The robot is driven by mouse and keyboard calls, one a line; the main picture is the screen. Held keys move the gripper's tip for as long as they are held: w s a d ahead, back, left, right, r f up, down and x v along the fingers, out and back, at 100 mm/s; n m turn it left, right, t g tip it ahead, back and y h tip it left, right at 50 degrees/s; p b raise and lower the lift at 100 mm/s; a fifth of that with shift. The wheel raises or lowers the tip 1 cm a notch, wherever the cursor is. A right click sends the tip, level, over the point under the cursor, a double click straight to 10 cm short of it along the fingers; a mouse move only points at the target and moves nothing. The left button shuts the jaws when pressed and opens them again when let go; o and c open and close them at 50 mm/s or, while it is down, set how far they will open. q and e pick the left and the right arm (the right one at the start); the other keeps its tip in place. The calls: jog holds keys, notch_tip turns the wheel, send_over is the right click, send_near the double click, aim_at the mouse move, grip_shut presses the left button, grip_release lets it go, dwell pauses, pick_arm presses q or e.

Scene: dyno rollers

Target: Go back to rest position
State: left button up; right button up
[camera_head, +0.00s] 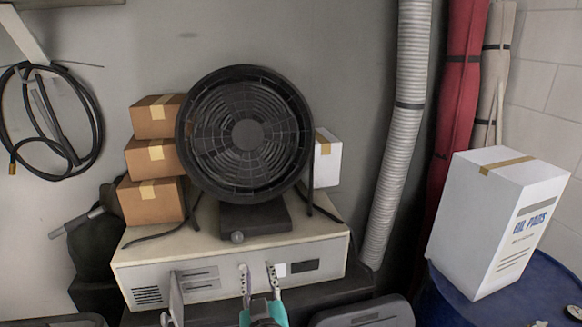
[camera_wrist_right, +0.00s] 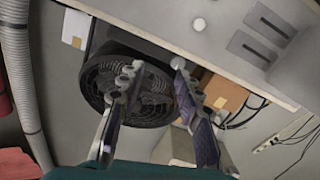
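My right gripper (camera_head: 258,273) is at the bottom middle of the head view, in front of the white cabinet's front panel. Its two fingers stand apart with nothing between them. In the right wrist view its fingers (camera_wrist_right: 155,68) are also spread and empty, with the black fan behind them. Part of my left gripper (camera_head: 172,298) shows at the bottom edge, left of the right one. It is seen nearly edge-on and mostly cut off, so its opening is hidden.
The black fan (camera_head: 247,134) stands on the white cabinet (camera_head: 222,262). Brown boxes (camera_head: 155,161) are stacked left of it, and a white box (camera_head: 327,160) is behind it. An oil pads box (camera_head: 498,222) sits on a blue drum (camera_head: 540,290) at right. A grey hose (camera_head: 402,125) hangs between.

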jog(key=d+f+m+g+h, duration=0.2)
jog(key=d+h, duration=0.1)
jog(key=d, duration=0.7)
jog(key=d+f+m+g+h, duration=0.1)
jog(key=d+f+m+h, duration=0.15)
jog(key=d, duration=0.75)
jog(key=s+d+f+g, duration=0.3)
jog(key=s+d+f, duration=0.1)
jog(key=s, duration=0.3)
jog(key=s+d+f+g+y, duration=0.1)
jog(key=s+d+f+g, duration=0.2)
jog(key=s, duration=0.5)
jog(key=shift+d+f+m+g, duration=0.35)
jog(key=shift+d+f, duration=0.2)
jog(key=shift+f, duration=0.2)
jog(key=shift+w, duration=0.1)
